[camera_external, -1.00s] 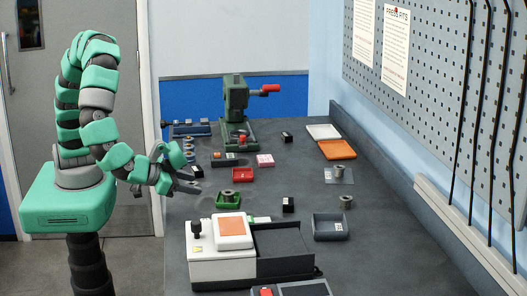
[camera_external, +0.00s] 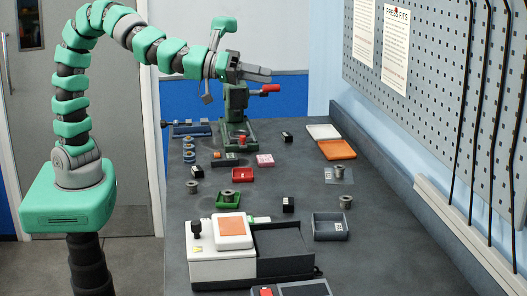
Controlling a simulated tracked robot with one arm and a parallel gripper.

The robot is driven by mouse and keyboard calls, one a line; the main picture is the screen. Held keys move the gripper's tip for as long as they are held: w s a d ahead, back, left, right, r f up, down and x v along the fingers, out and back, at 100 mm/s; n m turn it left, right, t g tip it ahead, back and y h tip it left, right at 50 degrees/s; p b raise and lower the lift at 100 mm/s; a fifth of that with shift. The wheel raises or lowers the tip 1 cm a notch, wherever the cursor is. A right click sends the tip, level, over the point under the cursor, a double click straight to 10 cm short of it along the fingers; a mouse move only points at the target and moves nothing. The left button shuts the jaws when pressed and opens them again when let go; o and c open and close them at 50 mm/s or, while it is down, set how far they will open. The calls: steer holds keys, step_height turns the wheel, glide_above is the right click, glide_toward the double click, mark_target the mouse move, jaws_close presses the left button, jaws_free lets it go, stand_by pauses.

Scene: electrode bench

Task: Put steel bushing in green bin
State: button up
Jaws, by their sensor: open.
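The green bin (camera_external: 237,205) sits on the bench in front of the red bin, with a grey metal bushing (camera_external: 228,194) inside it. Another grey bushing (camera_external: 193,187) stands on the bench just left of the green bin, apart from it. Two more grey bushings stand at the right, one (camera_external: 338,173) on a pale plate and one (camera_external: 346,202) by the grey bin. Which of them is meant as the steel one I cannot tell. My gripper (camera_external: 262,73) is open and empty, raised high near the top of the green press, far above the bins.
A red bin (camera_external: 243,175), a grey bin (camera_external: 344,228) and white and orange trays (camera_external: 338,149) stand on the bench. The green press (camera_external: 236,112) is at the back. A white and black machine (camera_external: 222,266) fills the front.

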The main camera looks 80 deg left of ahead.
steer(key=s+a+r+m+t+h, duration=0.1)
steer(key=a+r+m, duration=0.1)
steer(key=a+r, duration=0.55)
steer(key=a+r+m+h, duration=0.1)
steer(key=a+r, duration=0.3)
steer(key=r, duration=0.6)
steer(key=s+a+r+y, duration=0.3)
steer(key=s+a, duration=0.2)
steer(key=a, duration=0.4)
steer(key=s+a+r+g+y, duration=0.1)
steer(key=s+a+r+y, duration=0.2)
steer(key=a, duration=0.7)
steer(key=shift+v, duration=1.2)
steer(key=shift+d+r, duration=0.1)
